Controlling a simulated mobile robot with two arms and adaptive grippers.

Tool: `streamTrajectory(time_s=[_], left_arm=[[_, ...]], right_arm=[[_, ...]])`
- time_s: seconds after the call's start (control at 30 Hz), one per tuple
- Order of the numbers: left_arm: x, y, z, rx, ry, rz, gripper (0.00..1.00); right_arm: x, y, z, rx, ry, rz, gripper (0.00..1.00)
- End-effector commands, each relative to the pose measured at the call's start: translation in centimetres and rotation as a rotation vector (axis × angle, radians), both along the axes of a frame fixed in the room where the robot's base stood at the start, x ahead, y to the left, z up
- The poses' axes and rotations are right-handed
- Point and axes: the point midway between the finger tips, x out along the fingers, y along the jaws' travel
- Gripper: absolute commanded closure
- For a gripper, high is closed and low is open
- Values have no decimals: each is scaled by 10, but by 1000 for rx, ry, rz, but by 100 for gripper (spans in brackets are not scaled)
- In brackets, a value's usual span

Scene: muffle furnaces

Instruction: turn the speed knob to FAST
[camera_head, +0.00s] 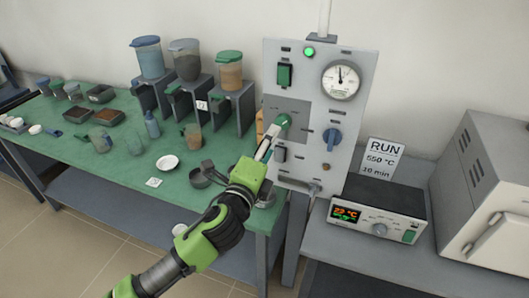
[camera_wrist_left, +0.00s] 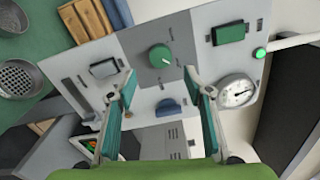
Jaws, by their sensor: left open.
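A round green knob (camera_head: 283,121) sits on a dark grey plate of the upright control panel (camera_head: 348,106). In the left wrist view the green knob (camera_wrist_left: 160,56) shows a white pointer mark; labels around it are too small to read. My left gripper (camera_head: 270,136) reaches up to the panel at this knob. In the left wrist view its two fingers (camera_wrist_left: 160,78) are spread apart, with the knob just beyond and between the tips. I see no contact with the knob. My right gripper is not in view.
A blue knob (camera_head: 332,137), a dial gauge (camera_head: 341,80), a green rocker switch (camera_head: 284,75) and a lit green lamp (camera_head: 309,52) share the panel. A green table (camera_head: 110,172) with containers stands left. A controller (camera_head: 376,216) and a furnace (camera_head: 490,190) stand right.

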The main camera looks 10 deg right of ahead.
Motion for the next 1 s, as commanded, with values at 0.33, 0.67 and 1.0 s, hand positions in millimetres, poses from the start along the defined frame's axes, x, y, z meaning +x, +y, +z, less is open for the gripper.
streamTrajectory(time_s=[0.33, 0.67, 1.0], left_arm=[[-27, 18, 0, 1, 0, 1, 53], [-28, 19, 0, 1, 0, 0, 53], [-5, 41, -58, -47, 143, 64, 53]], right_arm=[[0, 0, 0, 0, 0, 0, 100], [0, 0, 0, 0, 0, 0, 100], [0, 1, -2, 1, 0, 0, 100]])
